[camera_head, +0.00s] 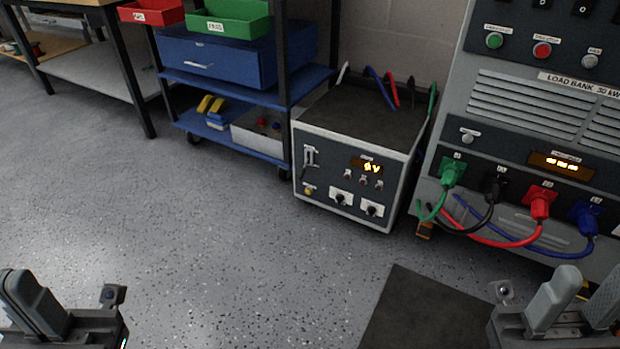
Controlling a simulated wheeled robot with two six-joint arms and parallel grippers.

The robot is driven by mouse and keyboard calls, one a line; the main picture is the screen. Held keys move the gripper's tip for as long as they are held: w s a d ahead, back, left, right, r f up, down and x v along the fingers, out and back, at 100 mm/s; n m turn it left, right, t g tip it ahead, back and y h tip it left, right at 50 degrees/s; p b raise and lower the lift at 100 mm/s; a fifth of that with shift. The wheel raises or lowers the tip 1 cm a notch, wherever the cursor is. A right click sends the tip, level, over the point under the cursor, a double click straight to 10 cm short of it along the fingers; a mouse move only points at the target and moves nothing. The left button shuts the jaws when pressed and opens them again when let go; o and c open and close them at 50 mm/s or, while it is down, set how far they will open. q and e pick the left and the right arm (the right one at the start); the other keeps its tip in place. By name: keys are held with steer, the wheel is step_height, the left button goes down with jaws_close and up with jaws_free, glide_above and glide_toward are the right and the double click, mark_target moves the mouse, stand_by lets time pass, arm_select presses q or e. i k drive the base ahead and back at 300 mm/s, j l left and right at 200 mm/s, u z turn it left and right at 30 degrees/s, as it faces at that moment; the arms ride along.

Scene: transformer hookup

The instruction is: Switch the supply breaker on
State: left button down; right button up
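The supply unit, a grey box with a dark top (345,165), stands on the floor at centre. A small breaker switch (310,156) sits at the upper left of its front panel; its lever position is too small to tell. The amber display (367,166) seems to read 0 V. My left gripper (34,298) is at the bottom left, its fingers close together with nothing visible between them. My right gripper (580,298) is at the bottom right, fingers apart and empty. Both are well away from the box.
The load bank (500,95) stands at right, with green, black, red and blue cables plugged into its front. A blue shelf cart (245,95) stands left of the box. A dark mat (425,315) lies in front. The floor at left and centre is clear.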

mark_target(301, 173)
steer(key=i+l+z, duration=0.25)
steer(key=i+l, duration=0.9)
steer(key=i, duration=0.05)
